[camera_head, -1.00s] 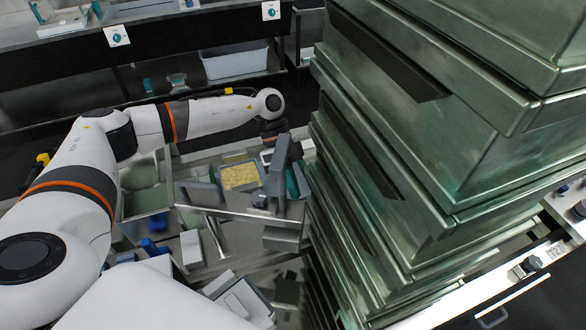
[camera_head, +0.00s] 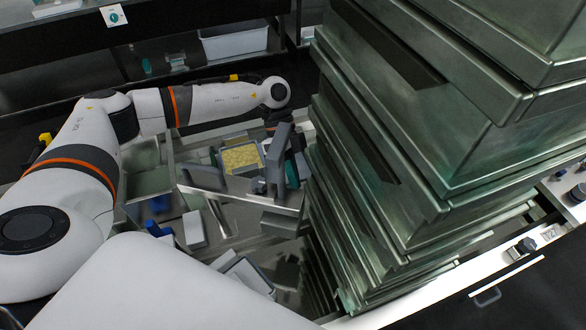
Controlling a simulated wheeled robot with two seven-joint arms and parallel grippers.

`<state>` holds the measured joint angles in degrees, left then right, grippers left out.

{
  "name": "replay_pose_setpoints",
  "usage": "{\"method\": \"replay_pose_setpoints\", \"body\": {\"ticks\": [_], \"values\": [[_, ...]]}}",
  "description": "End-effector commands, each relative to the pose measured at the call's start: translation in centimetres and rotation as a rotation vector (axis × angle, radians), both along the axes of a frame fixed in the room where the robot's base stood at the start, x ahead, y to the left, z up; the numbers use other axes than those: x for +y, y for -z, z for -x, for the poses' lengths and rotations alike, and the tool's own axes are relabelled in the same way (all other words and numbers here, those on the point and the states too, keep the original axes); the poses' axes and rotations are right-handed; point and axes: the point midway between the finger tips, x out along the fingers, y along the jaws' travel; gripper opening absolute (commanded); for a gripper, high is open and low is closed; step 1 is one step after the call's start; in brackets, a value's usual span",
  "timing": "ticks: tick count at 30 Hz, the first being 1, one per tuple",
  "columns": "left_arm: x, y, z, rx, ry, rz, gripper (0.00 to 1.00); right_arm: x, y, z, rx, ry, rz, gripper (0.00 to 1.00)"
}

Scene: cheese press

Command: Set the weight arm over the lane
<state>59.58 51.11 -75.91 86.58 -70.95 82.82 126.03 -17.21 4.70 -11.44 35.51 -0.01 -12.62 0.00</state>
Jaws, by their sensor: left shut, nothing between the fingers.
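My left arm comes in from the left, and its wrist ends above the far side of a grey metal press-like stand. My left gripper (camera_head: 276,122) points down there, small and dark, partly hidden behind a grey upright bar (camera_head: 279,155). The gripper is shut and empty. The bar may be the weight arm; I cannot tell for sure. It stands raised beside a grey-rimmed tray with a yellow grainy filling (camera_head: 240,158). A flat grey plate (camera_head: 203,176) stands at the tray's left. I cannot make out the lane. My right gripper is out of view.
A tall stack of greenish metal boxes (camera_head: 400,130) fills the right, close beside the stand. White blocks (camera_head: 194,229) and a blue item (camera_head: 160,203) lie at the lower left. A white bin (camera_head: 233,42) sits on a back shelf. A drawer front (camera_head: 500,285) is at lower right.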

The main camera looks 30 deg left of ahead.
Motion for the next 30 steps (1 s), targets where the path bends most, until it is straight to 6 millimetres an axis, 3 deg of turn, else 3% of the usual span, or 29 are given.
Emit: {"method": "replay_pose_setpoints", "body": {"ticks": [7,16,30], "values": [[-1.4,-0.4,3.0,0.006,0.152,-0.001,0.0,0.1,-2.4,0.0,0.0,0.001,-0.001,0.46],[-2.7,-0.4,8.7,0.007,0.435,0.002,0.0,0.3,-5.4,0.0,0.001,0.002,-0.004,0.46],[-1.7,-0.1,16.5,0.004,0.827,0.001,0.0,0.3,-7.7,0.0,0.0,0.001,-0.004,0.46]]}}
